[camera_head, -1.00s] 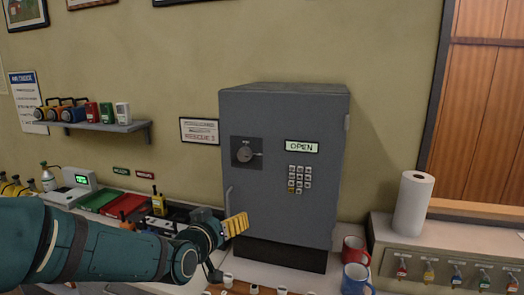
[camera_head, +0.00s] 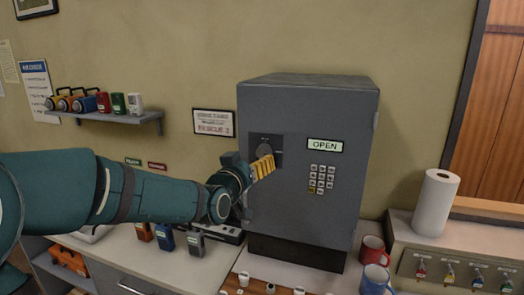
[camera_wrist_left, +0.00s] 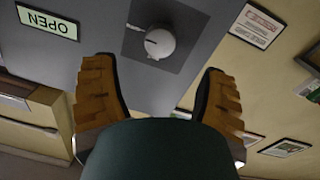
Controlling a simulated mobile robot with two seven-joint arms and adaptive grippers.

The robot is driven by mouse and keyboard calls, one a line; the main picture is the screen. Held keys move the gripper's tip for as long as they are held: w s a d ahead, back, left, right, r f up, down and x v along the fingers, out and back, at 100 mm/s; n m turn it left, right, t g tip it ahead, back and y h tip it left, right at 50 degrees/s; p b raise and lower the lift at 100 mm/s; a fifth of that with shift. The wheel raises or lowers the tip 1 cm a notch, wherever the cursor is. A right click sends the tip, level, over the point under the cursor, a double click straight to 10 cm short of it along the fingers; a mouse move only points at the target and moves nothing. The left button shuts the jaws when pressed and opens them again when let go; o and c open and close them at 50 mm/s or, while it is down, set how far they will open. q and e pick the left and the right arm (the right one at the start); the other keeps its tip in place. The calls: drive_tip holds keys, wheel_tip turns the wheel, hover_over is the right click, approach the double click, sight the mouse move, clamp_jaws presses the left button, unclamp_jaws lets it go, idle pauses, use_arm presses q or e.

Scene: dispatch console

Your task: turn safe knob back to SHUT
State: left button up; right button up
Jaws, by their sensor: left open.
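The grey safe (camera_head: 345,200) stands on the counter, with an OPEN sign (camera_head: 325,146) on its front. In the head view the safe knob (camera_head: 266,145) is partly hidden behind my left gripper (camera_head: 262,168). The OPEN sign (camera_wrist_left: 48,21) shows upside down there. My right gripper is not in view.
A keypad (camera_head: 322,180) is on the safe front. Red and blue mugs (camera_head: 372,250) and a paper towel roll (camera_head: 435,203) stand to the right. A wall shelf (camera_head: 110,117) with lamps and boxes is at the left. Several small items (camera_head: 270,288) lie in front of the safe.

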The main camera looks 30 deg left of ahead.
sight(262, 152)
use_arm(q)
drive_tip(key=w, duration=0.4)
drive_tip(key=w+a+p, duration=0.1)
drive_tip(key=w, duration=0.2)
drive_tip(key=shift+a, duration=0.1)
drive_tip(key=shift+s, duration=0.1)
drive_tip(key=c, duration=1.2)
